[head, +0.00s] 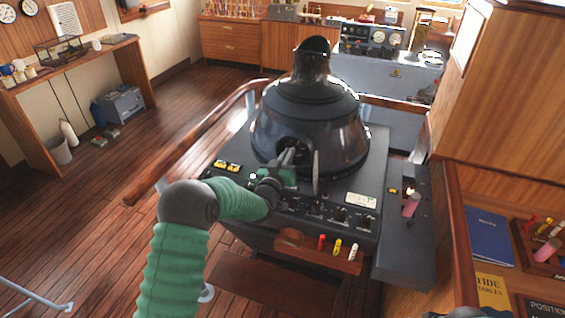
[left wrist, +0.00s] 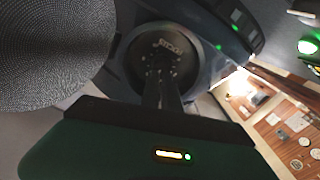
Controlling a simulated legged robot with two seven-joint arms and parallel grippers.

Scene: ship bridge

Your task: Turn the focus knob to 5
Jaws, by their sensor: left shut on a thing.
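The focus knob (left wrist: 166,46) is a dark round dial in a round recess, with pale lettering and marks that I cannot read clearly in the left wrist view. It is on the front of the black domed hood (head: 305,112) of the console. My left gripper (head: 290,154) reaches up to the hood front, and its fingers point into the dark opening there. In the left wrist view its two fingers (left wrist: 160,82) are shut on the knob's middle. The fingers hide the lower part of the dial, so I cannot tell its setting.
The console panel (head: 340,215) below has several small knobs and lit yellow labels. A thin upright disc (head: 316,172) stands just right of my gripper. A wooden rack (head: 320,252) with coloured pens is at the front edge. A wooden rail (head: 190,150) curves around the left side.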

